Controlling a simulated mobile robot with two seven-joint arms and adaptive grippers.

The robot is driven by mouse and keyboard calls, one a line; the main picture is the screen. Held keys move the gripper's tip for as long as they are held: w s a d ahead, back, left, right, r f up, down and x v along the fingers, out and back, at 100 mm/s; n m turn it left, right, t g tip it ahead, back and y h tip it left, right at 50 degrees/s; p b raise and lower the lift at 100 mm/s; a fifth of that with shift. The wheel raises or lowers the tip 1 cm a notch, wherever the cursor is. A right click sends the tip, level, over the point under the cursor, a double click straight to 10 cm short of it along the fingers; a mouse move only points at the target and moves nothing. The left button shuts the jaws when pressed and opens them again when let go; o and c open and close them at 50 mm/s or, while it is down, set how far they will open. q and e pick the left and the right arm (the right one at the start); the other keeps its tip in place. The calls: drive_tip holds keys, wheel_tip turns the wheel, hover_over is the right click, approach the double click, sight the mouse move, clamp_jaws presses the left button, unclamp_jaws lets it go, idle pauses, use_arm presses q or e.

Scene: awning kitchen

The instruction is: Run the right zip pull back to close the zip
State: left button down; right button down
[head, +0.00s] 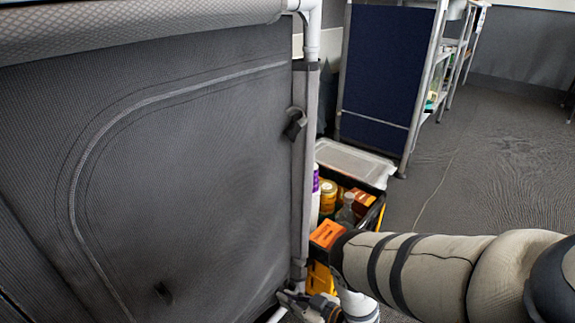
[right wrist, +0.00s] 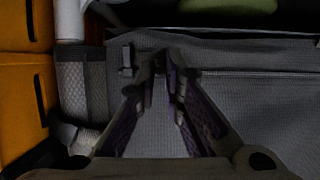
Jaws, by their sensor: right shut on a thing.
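A dark grey fabric panel (head: 190,180) fills the left of the head view, with a pale curved zip line (head: 95,140) across it. My right gripper (head: 284,297) is low at the panel's right edge, beside the white pole. In the right wrist view my gripper's two fingers (right wrist: 161,72) come together at their tips in front of the grey fabric. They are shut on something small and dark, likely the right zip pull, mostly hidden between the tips. A small dark tab (head: 162,292) hangs low on the panel. My left gripper is not in view.
A white pole (head: 312,35) stands at the panel's edge, with a dark clip (head: 295,123) on it. Behind my right arm is a crate (head: 379,211) of jars and bottles with a clear lid (head: 355,160). A navy shelf unit (head: 388,70) stands behind. Floor at right is open.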

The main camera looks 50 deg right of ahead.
drive_tip(key=c, duration=1.7)
unclamp_jaws()
drive_tip(key=v, duration=1.2)
